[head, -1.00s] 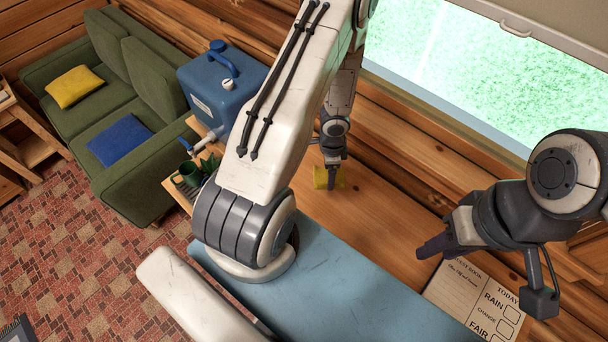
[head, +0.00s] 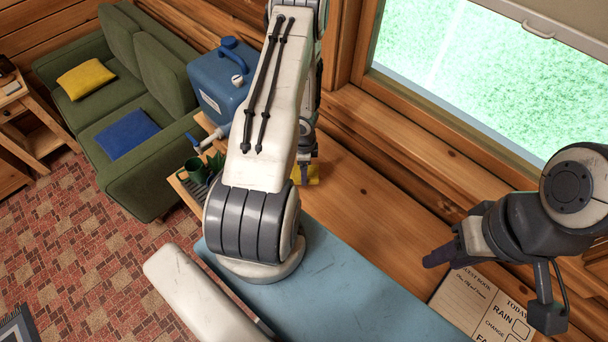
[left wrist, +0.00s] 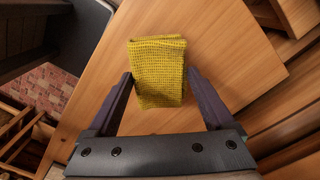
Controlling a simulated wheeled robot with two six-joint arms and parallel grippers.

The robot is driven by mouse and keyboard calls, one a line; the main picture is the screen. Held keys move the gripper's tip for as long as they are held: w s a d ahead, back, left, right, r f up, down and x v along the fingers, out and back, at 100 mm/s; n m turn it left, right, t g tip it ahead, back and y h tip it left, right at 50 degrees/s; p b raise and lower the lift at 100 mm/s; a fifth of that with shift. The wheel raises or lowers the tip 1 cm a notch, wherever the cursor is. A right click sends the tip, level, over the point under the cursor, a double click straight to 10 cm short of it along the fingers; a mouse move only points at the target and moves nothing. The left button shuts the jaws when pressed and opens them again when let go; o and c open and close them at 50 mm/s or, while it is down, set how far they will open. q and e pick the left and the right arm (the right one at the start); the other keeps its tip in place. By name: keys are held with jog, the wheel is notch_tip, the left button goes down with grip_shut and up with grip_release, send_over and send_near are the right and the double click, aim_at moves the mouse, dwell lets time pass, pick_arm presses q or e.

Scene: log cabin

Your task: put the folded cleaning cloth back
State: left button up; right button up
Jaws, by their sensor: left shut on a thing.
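The folded cleaning cloth (head: 312,176) is yellow and sits low at the left part of the wooden counter (head: 370,215), close to the blue water container. It also shows in the left wrist view (left wrist: 158,72) as a woven yellow pad between the two dark fingers. My left gripper (left wrist: 160,88) is shut on it. In the head view my left arm hides part of the cloth and gripper. Whether the cloth touches the wood I cannot tell. My right gripper (head: 440,256) hangs near the guest book at the right, seen from the side, apart from the cloth.
A blue water container (head: 218,85) with a tap stands left of my left arm, with a green mug (head: 196,168) near it. A blue mat (head: 340,275) lies along the front. A guest book (head: 475,305) lies at the right. The middle of the counter is clear.

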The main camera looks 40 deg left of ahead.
pick_arm(q)
notch_tip(320, 180, down, 4)
jog(key=b, duration=0.4)
jog(key=shift+f, duration=0.2)
jog(key=shift+r, duration=0.15)
jog(key=o, duration=1.2)
notch_tip(320, 180, up, 12)
jog(key=p, duration=1.2)
jog(key=shift+a, duration=0.1)
